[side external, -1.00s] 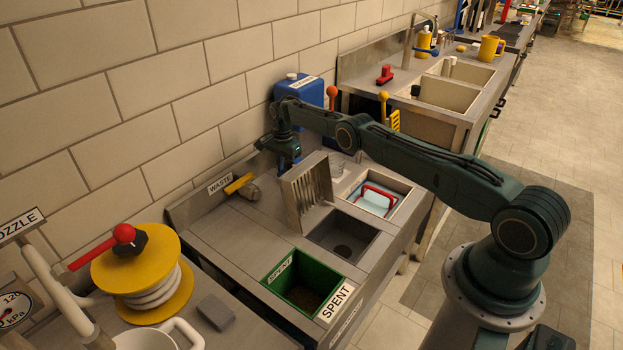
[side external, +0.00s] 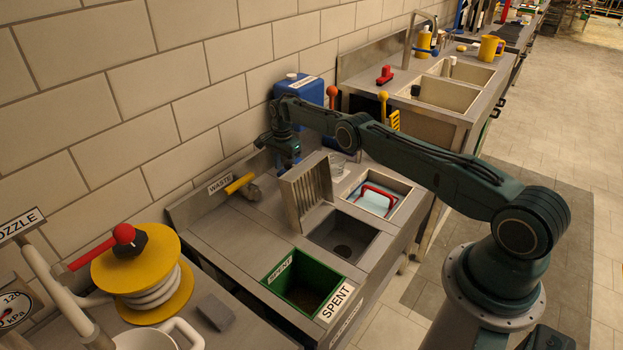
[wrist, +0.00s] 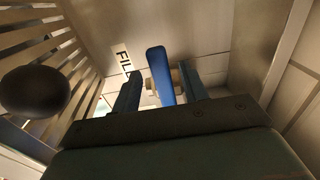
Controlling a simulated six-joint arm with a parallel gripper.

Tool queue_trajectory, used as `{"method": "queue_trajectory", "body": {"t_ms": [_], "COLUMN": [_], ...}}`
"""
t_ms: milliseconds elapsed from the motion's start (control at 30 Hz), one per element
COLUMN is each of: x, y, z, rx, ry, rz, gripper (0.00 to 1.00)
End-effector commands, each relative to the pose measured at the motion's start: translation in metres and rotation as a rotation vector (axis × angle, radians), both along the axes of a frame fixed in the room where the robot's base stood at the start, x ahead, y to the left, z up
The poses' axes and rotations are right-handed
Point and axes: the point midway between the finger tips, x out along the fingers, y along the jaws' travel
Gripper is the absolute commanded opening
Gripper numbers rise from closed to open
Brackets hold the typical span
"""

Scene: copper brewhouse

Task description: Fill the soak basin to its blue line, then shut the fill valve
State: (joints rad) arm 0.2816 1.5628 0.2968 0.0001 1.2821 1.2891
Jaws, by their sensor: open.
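My gripper (side external: 286,164) is low at the wall side of the steel bench, behind the raised slatted panel. In the wrist view my gripper (wrist: 158,92) is open, with a finger on each side of a blue valve lever (wrist: 157,66). I cannot tell whether either finger touches it. A "FILL" label (wrist: 124,64) is beside the lever. A pale basin (side external: 404,206) at the bench's right end holds something light blue with a red handle (side external: 378,190). I cannot make out its water level or a blue line.
The slatted metal panel (side external: 306,190) stands close beside my gripper. A yellow lever (side external: 240,183) is by the "WASTE" label (side external: 219,183). A clear glass (side external: 337,166), a steel sink (side external: 342,232) and a green "SPENT" bin (side external: 272,281) are nearby. A blue canister (side external: 303,88) stands behind.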

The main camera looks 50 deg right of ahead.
Motion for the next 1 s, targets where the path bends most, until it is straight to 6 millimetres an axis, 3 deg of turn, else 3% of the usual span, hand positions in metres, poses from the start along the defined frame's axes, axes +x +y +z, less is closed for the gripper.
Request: {"method": "queue_trajectory", "body": {"t_ms": [267, 800, 1000], "x": [0.000, 0.000, 0.000], "y": [0.000, 0.000, 0.000], "z": [0.022, 0.109, 0.127], "rx": [0.000, -0.001, 0.000], "ry": [-0.001, -0.002, 0.001], "rz": [0.000, -0.001, -0.002], "gripper": [0.44, 0.44, 0.44]}}
